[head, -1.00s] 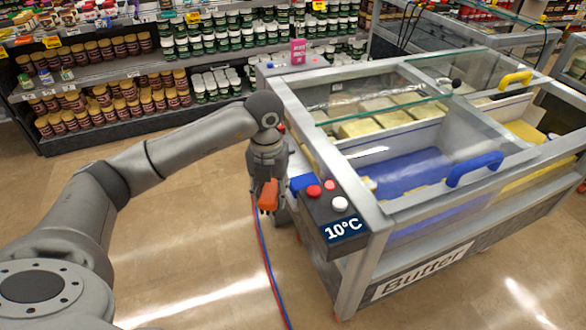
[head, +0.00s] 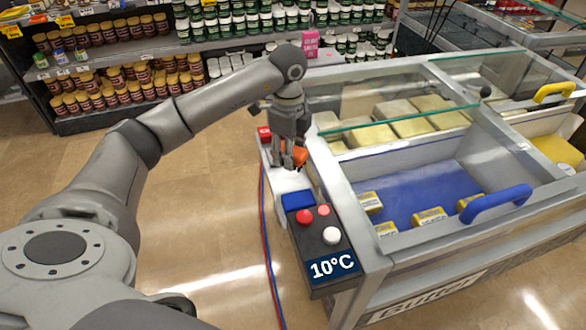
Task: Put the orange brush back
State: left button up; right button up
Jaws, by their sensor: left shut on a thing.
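My left gripper (head: 284,164) is shut on the orange brush (head: 300,156). It hangs pointing down over the white ledge at the left side of the butter freezer, behind the control panel. Only a small orange part of the brush shows beside the fingers; the rest is hidden by the gripper. I cannot tell whether the brush touches the ledge (head: 284,183). My right gripper is not in view.
The control panel (head: 318,235) has red and white buttons, a blue block (head: 297,200) and a 10°C display. A pink box (head: 310,45) stands behind my gripper. Red and blue hoses (head: 266,240) run down to the floor. The butter freezer (head: 420,200) fills the right.

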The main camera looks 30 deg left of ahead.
aim_at(289, 181)
pick_arm(q)
jog(key=f, duration=0.3)
jog(key=shift+s+p, duration=0.3)
jog(key=shift+w+f+p, duration=0.2)
jog(key=shift+f+p, duration=0.15)
jog(key=shift+f, duration=1.55)
jog(key=o, duration=0.5)
jog(key=shift+f, duration=0.15)
jog(key=o, duration=0.5)
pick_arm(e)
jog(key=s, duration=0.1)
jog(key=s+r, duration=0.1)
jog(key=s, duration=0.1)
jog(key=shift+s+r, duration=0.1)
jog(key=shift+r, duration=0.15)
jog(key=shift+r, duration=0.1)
